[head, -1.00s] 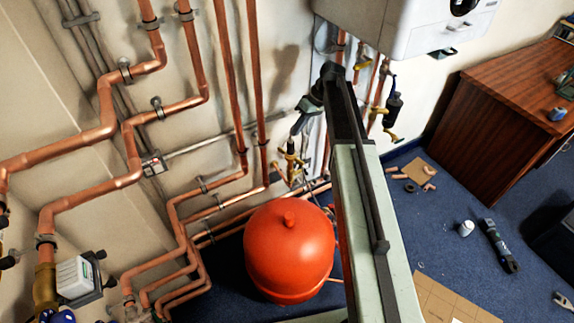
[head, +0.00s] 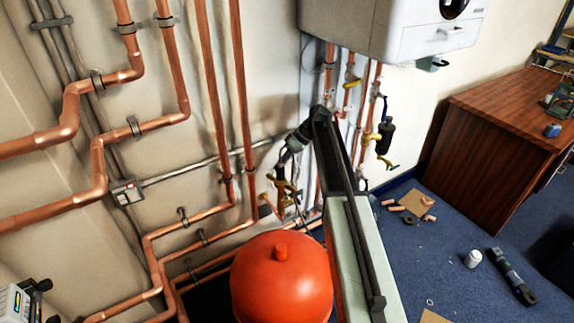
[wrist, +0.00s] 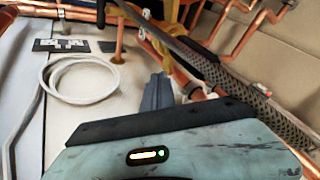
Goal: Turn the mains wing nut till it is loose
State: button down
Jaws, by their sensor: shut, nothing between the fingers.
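My gripper (head: 282,172) points down beside a brass fitting (head: 284,192) on the copper pipework, left of my arm in the head view. In the wrist view my gripper (wrist: 157,90) shows as grey fingers, closed together with nothing between them. I cannot make out the mains wing nut for certain among these parts. Whether the fingers touch any brass part is unclear.
A coiled pale hose (wrist: 85,80) lies to the left. A red vessel (head: 282,280) stands below my arm. A white boiler (head: 385,30) hangs above right. Blue floor (head: 430,260) is partly free at right.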

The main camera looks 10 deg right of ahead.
jog(key=b+x, duration=0.1)
jog(key=x, duration=0.2)
jog(key=shift+r, duration=0.1)
